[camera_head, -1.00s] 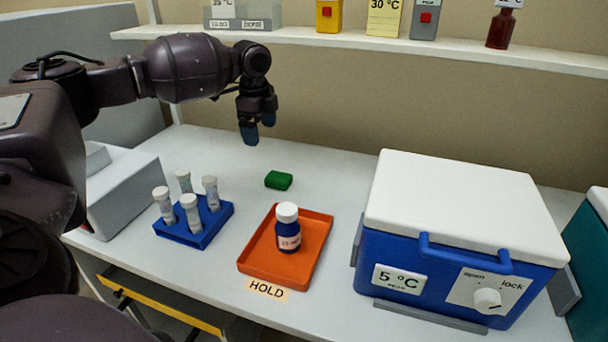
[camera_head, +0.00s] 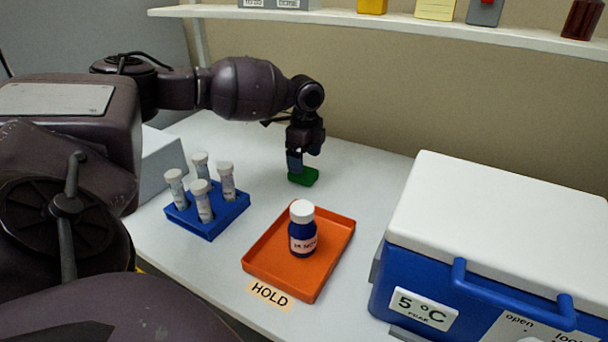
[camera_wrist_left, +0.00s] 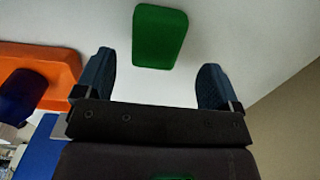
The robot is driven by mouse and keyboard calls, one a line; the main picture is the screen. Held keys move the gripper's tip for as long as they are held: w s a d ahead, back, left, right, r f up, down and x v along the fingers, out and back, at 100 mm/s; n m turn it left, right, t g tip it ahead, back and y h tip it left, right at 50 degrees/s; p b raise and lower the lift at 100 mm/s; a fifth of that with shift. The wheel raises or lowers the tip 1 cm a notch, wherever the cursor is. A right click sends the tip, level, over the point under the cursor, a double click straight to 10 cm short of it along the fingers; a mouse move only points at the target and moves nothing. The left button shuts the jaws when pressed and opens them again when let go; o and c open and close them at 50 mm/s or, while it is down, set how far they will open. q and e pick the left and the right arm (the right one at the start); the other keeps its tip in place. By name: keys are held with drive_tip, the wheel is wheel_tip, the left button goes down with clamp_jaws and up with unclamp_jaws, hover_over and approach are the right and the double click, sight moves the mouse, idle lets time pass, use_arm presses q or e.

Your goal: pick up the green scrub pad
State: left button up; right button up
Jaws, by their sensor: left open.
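The green scrub pad (camera_head: 304,177) lies on the white bench behind the orange tray. It also shows in the left wrist view (camera_wrist_left: 159,37), top centre, ahead of the fingertips and lined up between them. My left gripper (camera_head: 296,164) is over the pad in the head view, fingers pointing down. In the wrist view its two blue fingers (camera_wrist_left: 155,80) are spread apart with nothing between them. In the head view the fingertips overlap the pad's edge, and I cannot tell whether they touch it. My right gripper does not show.
The orange tray (camera_head: 262,258) holds a blue bottle (camera_head: 303,238) with a white cap. A blue rack (camera_head: 211,224) with several capped tubes stands to the left. A blue and white cooler (camera_head: 420,270) stands at the right. Bare bench lies around the pad.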

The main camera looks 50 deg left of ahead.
sight(307, 172)
use_arm(q)
drive_tip(key=f, duration=0.2)
drive_tip(key=d+f, duration=0.1)
drive_tip(key=shift+f+b, duration=0.35)
drive_tip(key=shift+f, duration=0.35)
drive_tip(key=c, duration=0.9)
drive_tip(key=shift+s, duration=0.1)
drive_tip(key=shift+c, duration=0.5)
wheel_tip(307, 172, up, 9)
drive_tip(key=shift+f+p, duration=0.15)
drive_tip(key=shift+p, duration=0.7)
drive_tip(key=shift+r, duration=0.75)
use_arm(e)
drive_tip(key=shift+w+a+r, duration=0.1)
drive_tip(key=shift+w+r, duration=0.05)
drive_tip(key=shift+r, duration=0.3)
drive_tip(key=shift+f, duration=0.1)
